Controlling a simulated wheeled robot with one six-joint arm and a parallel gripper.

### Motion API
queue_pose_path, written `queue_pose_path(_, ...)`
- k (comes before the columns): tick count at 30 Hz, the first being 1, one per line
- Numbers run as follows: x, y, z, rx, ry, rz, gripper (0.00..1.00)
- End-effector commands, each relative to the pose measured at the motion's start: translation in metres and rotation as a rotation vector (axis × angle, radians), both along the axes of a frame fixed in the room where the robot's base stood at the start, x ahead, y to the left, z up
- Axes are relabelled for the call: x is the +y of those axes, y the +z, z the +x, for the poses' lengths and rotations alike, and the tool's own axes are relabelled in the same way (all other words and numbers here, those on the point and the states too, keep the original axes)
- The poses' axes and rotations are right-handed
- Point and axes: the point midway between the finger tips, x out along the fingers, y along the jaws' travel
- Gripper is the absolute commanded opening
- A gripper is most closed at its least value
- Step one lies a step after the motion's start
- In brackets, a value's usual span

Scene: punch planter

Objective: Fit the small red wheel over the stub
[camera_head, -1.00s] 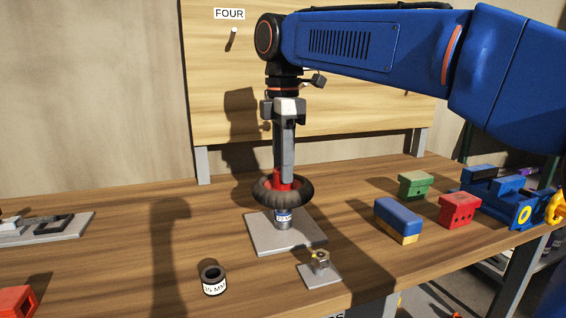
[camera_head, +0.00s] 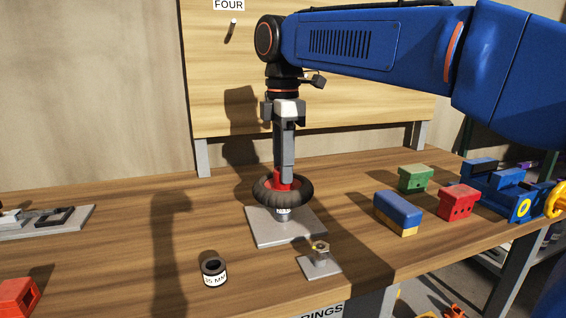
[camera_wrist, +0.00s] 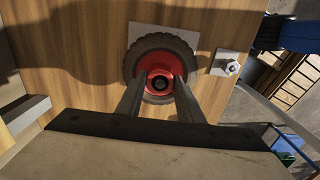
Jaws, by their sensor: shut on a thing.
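My gripper (camera_head: 284,174) points straight down and is shut on the small red wheel. The wheel has a red hub (camera_head: 281,180) and a black knobbly tyre (camera_head: 283,196), and lies about level. It is right above or around the top of the grey stub (camera_head: 283,216), which stands upright on a square grey plate (camera_head: 258,236). The stub's lower part, with a white label, shows below the tyre; its top is hidden. In the wrist view both fingers (camera_wrist: 160,88) grip the hub (camera_wrist: 152,72). The dark bore is centred, but I cannot tell how far the stub is inside.
A small plate with a nut-topped post (camera_head: 320,254) stands close in front, right. A black ring (camera_head: 213,271) marked 35 MM is at front left. Blue (camera_head: 398,211), red (camera_head: 459,203) and green (camera_head: 415,179) blocks and a blue vise (camera_head: 505,190) are right.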

Motion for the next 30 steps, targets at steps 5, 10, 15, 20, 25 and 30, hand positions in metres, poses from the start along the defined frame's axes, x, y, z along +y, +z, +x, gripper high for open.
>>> queue_pose_path(5,0.0,-0.003,0.0,0.0,0.0,0.0,0.0)
queue_pose_path(10,0.0,-0.006,0.0,-0.001,0.0,0.0,0.0)
queue_pose_path(15,0.0,-0.009,0.0,-0.001,0.0,0.0,0.0)
queue_pose_path(20,0.0,-0.012,0.0,-0.001,0.0,0.0,0.0)
queue_pose_path(25,0.0,-0.013,0.0,-0.001,0.0,0.0,0.55)
queue_pose_path(30,0.0,-0.013,0.0,-0.001,0.0,0.0,0.55)
